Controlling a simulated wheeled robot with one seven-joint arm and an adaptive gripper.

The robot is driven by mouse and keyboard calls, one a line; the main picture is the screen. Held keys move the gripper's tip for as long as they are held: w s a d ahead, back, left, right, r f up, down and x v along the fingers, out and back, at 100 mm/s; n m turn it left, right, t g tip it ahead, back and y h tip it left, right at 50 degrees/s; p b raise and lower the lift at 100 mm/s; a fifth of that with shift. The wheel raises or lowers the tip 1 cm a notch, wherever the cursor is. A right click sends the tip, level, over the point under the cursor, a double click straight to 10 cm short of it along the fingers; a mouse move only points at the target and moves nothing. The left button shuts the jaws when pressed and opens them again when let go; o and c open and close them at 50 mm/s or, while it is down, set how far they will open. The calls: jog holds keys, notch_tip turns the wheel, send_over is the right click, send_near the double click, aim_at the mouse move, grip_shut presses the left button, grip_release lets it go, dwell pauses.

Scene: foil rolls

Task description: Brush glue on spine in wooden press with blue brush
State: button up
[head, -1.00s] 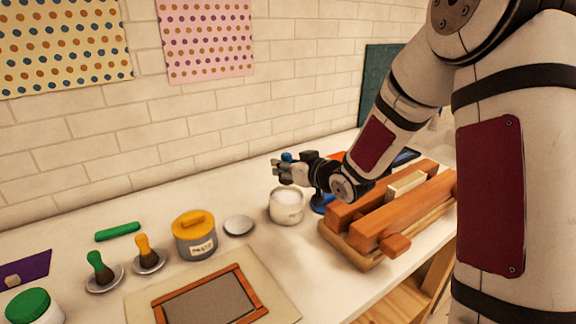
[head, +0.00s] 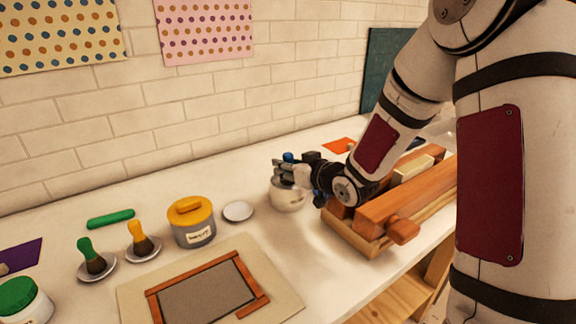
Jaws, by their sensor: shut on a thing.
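My gripper (head: 287,174) is shut on the blue brush (head: 289,157), whose blue top shows above the fingers. The gripper is at the white glue jar (head: 288,197), over its mouth. The brush's lower end is hidden, so I cannot tell whether it is in the glue. The wooden press (head: 381,216) stands to the right, with orange-brown beams on a lighter base. A pale book block (head: 412,168) is clamped between the beams. My arm hides part of the press.
To the left are a grey paste pot with a yellow lid (head: 193,222), a small white lid (head: 238,211), a green-handled brush (head: 91,256) and a yellow-handled brush (head: 139,240) on saucers. A wooden frame (head: 207,290) lies on a board in front. The patch between jar and frame is clear.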

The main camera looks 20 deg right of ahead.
aim_at(288, 154)
jog(key=shift+f+b, duration=0.35)
jog(key=shift+f, duration=0.25)
dwell(1.6)
jog(key=shift+r+p, duration=2.6)
jog(key=shift+r, duration=1.05)
jog(key=shift+f, duration=0.1)
